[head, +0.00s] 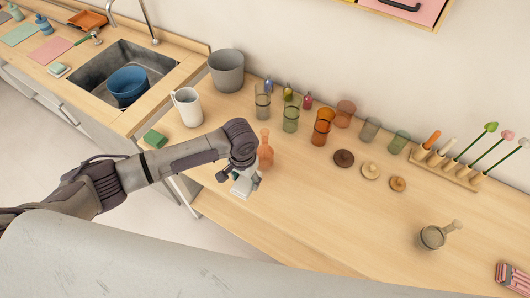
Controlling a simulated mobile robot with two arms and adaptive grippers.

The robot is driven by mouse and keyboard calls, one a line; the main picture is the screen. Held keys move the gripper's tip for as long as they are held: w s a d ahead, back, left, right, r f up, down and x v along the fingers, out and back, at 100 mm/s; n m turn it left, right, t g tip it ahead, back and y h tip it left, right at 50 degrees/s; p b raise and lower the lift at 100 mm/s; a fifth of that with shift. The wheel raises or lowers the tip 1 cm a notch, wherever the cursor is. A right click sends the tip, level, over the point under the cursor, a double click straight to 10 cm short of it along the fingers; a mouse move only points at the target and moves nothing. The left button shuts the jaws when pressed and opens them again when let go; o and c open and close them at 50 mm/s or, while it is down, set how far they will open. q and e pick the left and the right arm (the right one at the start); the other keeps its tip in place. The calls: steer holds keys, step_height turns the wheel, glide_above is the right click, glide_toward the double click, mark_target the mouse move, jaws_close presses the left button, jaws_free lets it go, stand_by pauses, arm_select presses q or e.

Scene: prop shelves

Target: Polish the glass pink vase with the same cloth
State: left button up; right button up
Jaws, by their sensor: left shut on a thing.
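A salmon-pink, see-through vase (265,152) with a narrow neck stands upright on the wooden counter. My left gripper (236,178) is at its left and near side, pointing down, shut on a pale cloth (243,187). The cloth is close beside the vase's lower part; I cannot tell whether they touch. The gripper's wrist hides part of the vase's left side. My right gripper is not in view.
Several coloured glasses (323,127) line the back. The counter's front middle is clear.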

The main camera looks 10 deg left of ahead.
arm_select(q)
steer(key=shift+r+p, duration=0.35)
steer(key=shift+r, duration=0.45)
steer(key=shift+r+b, duration=0.3)
steer(key=shift+r, duration=1.7)
